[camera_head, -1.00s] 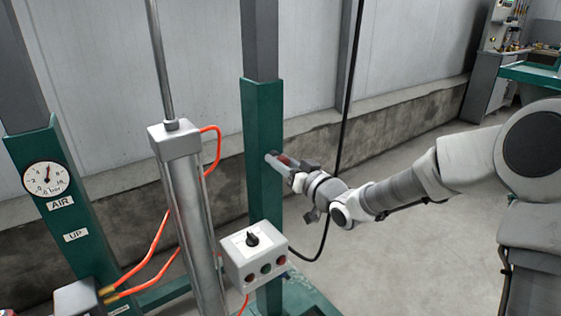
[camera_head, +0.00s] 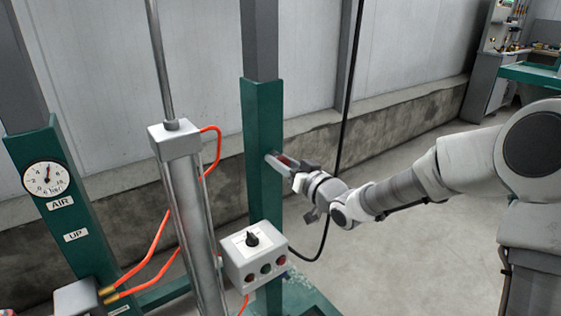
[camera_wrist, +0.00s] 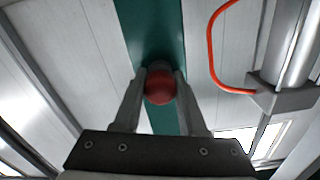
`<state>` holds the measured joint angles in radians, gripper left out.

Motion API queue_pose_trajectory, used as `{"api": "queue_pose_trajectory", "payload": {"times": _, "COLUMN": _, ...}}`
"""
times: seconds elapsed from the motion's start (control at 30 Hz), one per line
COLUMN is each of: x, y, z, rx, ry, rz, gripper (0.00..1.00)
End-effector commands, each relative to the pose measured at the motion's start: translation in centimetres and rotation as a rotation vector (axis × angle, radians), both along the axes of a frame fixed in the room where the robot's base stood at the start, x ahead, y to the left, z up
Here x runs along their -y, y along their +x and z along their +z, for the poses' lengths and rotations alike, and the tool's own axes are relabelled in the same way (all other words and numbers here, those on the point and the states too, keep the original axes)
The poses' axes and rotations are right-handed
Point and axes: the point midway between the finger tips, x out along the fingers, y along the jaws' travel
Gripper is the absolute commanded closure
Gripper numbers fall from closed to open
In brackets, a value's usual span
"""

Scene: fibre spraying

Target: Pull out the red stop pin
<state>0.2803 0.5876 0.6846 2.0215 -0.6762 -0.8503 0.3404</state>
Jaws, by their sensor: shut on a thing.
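The red stop pin (camera_wrist: 160,86) shows as a round red knob between my two fingertips in the wrist view, in front of the green post (camera_wrist: 155,30). In the head view a little of its red (camera_head: 284,160) shows between the fingers, beside the right side of the green post (camera_head: 262,120). My gripper (camera_head: 282,162) is shut on the knob; in the wrist view the fingers (camera_wrist: 160,88) touch it on both sides.
A control box (camera_head: 253,254) with a black knob and coloured buttons stands below my gripper. A metal cylinder (camera_head: 190,220) with orange hoses (camera_head: 150,256) is to the left. A black cable (camera_head: 345,95) hangs behind my wrist. The floor to the right is clear.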

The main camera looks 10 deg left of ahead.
Motion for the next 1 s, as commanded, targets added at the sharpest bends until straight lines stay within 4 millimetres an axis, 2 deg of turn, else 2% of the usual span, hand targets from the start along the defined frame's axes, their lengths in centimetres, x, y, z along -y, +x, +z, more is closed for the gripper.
{"api": "queue_pose_trajectory", "payload": {"times": 0.3, "x": 0.1, "y": -0.1, "z": 0.0, "rx": 0.0, "ry": 0.0, "rz": 0.0, "gripper": 1.0}}
{"api": "queue_pose_trajectory", "payload": {"times": 0.63, "x": 3.4, "y": -2.8, "z": 0.0, "rx": -0.002, "ry": -0.003, "rz": -0.001, "gripper": 1.0}}
{"api": "queue_pose_trajectory", "payload": {"times": 1.0, "x": 3.8, "y": -3.4, "z": -0.2, "rx": -0.003, "ry": -0.002, "rz": 0.0, "gripper": 1.0}}
